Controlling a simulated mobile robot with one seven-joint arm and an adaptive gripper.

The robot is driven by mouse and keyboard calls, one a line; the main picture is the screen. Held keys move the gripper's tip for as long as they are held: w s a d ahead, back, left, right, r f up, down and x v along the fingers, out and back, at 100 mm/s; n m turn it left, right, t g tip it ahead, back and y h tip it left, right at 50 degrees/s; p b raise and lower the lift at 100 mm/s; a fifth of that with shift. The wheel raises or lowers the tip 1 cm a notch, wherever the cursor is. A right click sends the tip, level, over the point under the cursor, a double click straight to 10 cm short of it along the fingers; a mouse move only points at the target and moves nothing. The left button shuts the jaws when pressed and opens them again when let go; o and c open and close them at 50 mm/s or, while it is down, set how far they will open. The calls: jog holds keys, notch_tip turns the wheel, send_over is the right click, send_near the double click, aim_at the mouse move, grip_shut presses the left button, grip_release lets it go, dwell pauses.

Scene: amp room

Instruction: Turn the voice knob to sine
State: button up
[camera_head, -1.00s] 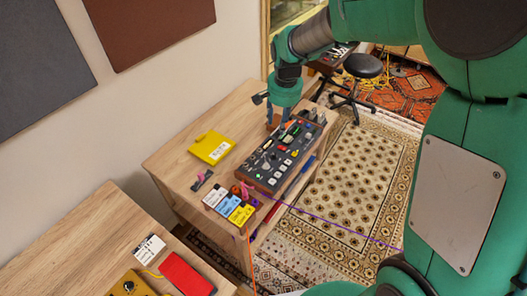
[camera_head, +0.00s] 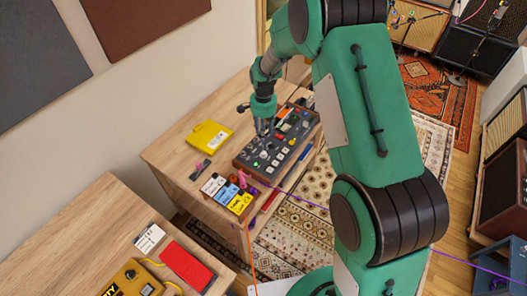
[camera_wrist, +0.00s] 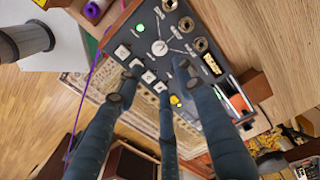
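The dark control box (camera_head: 242,158) stands on the wooden table, with rows of knobs, sliders and light buttons on its top. In the wrist view, its panel (camera_wrist: 180,22) carries a round pale knob (camera_wrist: 159,47) with printed labels fanned around it; I cannot read them or the setting. In the head view the knob (camera_head: 263,154) is just below my gripper (camera_head: 262,133). My gripper (camera_wrist: 155,82) has its fingers spread over the panel, with nothing between them. The knob shows past the fingertips, apparently untouched.
A green light (camera_wrist: 139,27) and white buttons (camera_wrist: 122,52) lie near the knob; sockets (camera_wrist: 186,24) are on its other side.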

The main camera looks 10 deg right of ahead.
aim_at(263, 153)
jog(key=shift+f, duration=0.1)
notch_tip(263, 153, down, 14)
jog(key=shift+r+b, duration=0.2)
jog(key=shift+b, duration=0.55)
dwell(0.4)
